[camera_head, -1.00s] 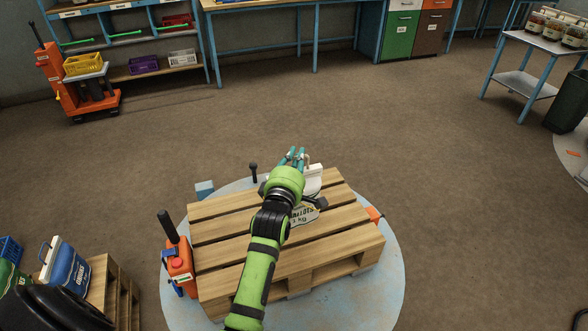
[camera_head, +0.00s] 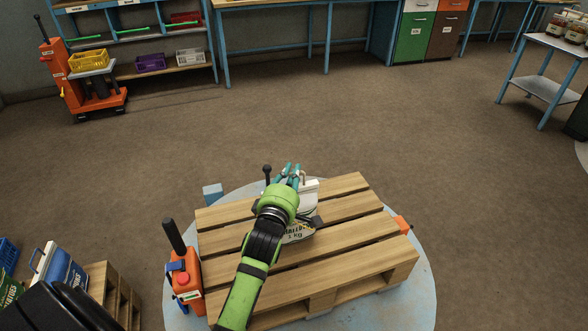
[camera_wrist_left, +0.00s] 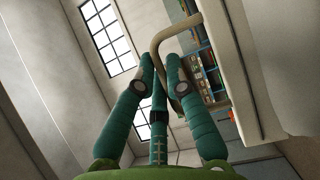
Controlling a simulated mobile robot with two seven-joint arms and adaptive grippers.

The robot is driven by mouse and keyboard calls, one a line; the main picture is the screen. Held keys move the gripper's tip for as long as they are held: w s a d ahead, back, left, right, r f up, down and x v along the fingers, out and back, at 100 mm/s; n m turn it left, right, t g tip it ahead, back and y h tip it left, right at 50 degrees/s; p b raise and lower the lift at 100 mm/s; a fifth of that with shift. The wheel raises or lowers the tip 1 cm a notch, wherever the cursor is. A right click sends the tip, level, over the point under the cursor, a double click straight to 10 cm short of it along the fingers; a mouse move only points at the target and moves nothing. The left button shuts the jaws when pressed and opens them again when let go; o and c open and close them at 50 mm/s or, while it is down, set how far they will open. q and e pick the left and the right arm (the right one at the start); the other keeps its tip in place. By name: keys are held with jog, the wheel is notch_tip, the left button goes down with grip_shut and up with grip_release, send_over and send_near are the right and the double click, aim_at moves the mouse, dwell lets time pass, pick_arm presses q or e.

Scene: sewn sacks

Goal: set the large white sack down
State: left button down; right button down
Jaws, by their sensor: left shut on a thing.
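The large white sack (camera_head: 308,195) is at the far middle part of the wooden pallet (camera_head: 360,226), partly hidden behind my left arm. Its printed label shows just below my wrist. My left gripper (camera_head: 288,172), with teal fingers, is at the top of the sack. In the left wrist view the fingers (camera_wrist_left: 160,70) are shut on the sack's beige handle loop (camera_wrist_left: 160,38), and the pale sack side (camera_wrist_left: 245,70) stands at the right. I cannot tell whether the sack's underside touches the pallet. My right gripper is out of view.
The pallet stands on a round pale blue platform (camera_head: 420,300). An orange post with a black handle (camera_head: 182,270) is at its left edge.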

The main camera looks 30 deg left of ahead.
pick_arm(q)
jog(key=shift+w+f, duration=0.15)
jog(key=shift+f, duration=0.05)
jog(key=shift+a, duration=0.1)
jog(key=shift+r, duration=0.15)
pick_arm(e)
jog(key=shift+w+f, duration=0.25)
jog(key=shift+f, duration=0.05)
pick_arm(q)
jog(key=c, duration=1.5)
grip_release()
jog(key=shift+f, duration=0.4)
jog(key=shift+o, duration=1)
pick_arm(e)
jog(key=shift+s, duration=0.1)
